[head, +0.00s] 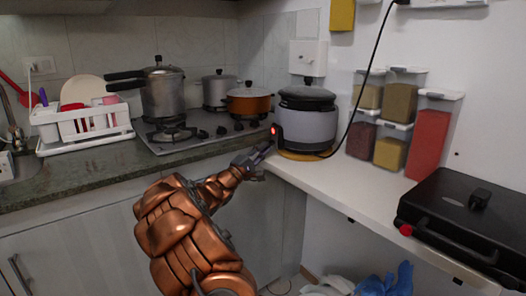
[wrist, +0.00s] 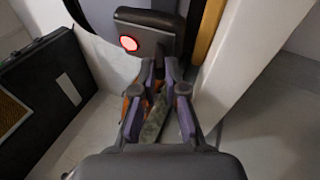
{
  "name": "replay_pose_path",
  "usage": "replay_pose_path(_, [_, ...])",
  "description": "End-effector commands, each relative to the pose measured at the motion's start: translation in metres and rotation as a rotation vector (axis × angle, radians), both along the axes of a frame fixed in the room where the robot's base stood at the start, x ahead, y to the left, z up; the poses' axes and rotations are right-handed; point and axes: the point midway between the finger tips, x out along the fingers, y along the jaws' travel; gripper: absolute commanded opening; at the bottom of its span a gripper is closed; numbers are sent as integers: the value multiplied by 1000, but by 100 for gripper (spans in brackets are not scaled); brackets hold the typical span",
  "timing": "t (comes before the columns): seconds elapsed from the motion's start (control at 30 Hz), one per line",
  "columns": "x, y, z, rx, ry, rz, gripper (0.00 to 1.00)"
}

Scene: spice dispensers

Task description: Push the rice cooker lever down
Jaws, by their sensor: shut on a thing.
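The rice cooker (head: 308,122) is pale grey with a dark lid and stands on the white counter. Its red light (head: 274,131) glows on the dark control panel facing my arm. My gripper (head: 262,153) is at the front of this panel, just below the light. In the wrist view the panel (wrist: 148,32) and the lit red light (wrist: 128,43) are close ahead. The fingertips (wrist: 160,66) are close together, shut on the small dark lever at the panel. The fingertips hide most of the lever.
Spice dispensers (head: 402,103) hang on the wall right of the cooker. A black grill (head: 465,215) sits at the counter's right. An orange pot (head: 248,102) and other pots stand on the stove left of the cooker. Bare counter (head: 345,182) lies in front of the dispensers.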

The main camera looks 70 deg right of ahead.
Motion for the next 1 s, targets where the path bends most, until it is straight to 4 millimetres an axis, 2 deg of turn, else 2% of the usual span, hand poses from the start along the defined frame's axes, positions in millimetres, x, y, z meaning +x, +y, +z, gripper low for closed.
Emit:
replay_pose_path(0.07, [0, 0, -1, 3, 1, 0, 0])
replay_pose_path(0.1, [0, 0, -1, 3, 1, 0, 13])
replay_pose_path(0.33, [0, 0, -1, 2, 0, -1, 36])
replay_pose_path(0.67, [0, 0, 0, 10, -7, -1, 36])
replay_pose_path(1.0, [2, 2, 12, 104, -102, 0, 36])
